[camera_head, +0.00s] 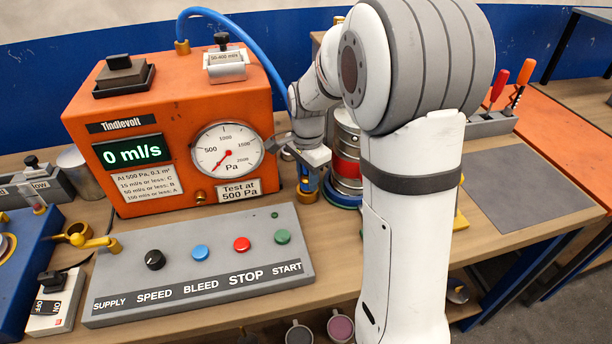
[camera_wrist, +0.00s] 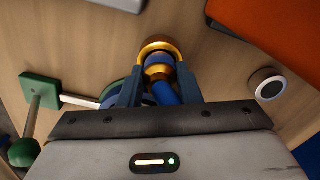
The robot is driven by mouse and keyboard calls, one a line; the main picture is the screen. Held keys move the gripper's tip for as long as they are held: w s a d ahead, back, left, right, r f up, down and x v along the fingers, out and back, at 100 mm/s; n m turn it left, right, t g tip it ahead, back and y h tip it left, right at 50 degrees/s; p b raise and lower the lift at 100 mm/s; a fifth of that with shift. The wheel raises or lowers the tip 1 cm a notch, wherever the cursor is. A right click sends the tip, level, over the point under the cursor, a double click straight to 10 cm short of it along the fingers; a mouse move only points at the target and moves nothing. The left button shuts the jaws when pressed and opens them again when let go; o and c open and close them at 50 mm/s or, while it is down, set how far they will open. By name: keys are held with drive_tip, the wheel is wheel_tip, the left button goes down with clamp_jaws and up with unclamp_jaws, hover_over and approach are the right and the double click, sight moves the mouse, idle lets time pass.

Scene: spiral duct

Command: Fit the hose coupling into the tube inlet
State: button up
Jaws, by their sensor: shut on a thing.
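My gripper (camera_head: 307,172) is shut on the blue hose coupling (camera_head: 309,182), low beside the orange tester's right side. In the wrist view my gripper's dark fingers (camera_wrist: 158,92) stand either side of the coupling (camera_wrist: 157,70), with the blue hose (camera_wrist: 165,93) between them. A brass ring (camera_wrist: 150,46) surrounds the coupling's far end, and brass (camera_head: 307,195) shows below it in the head view. I cannot tell whether this brass belongs to the coupling or to the tube inlet, nor how deep any fit is. The silver duct with a red band (camera_head: 346,168) is partly hidden by my arm.
The orange tester (camera_head: 180,90) reads 0 ml/s, and its gauge (camera_head: 227,149) needle points low left. The grey control panel (camera_head: 200,262) lies in front. The blue hose (camera_head: 240,32) arcs over the tester. A grey mat (camera_head: 528,192) lies clear at right.

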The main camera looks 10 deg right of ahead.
sight(307, 173)
drive_tip(key=shift+f, duration=0.1)
drive_tip(key=shift+f, duration=0.15)
drive_tip(key=o, duration=1.1)
wheel_tip(307, 173, up, 12)
drive_tip(key=s+f+n+t, duration=0.1)
drive_tip(key=s+n, duration=0.3)
drive_tip(key=s, duration=0.3)
drive_tip(key=s+f+n, duration=0.1)
drive_tip(key=s+n, duration=0.4)
drive_tip(key=s, duration=0.2)
drive_tip(key=s+f+n+t, duration=0.1)
drive_tip(key=s+f+n, duration=0.1)
drive_tip(key=s+n, duration=0.2)
drive_tip(key=shift+s+a+n+t, duration=0.2)
drive_tip(key=shift+s+n+t, duration=0.1)
drive_tip(key=shift+s, duration=1.35)
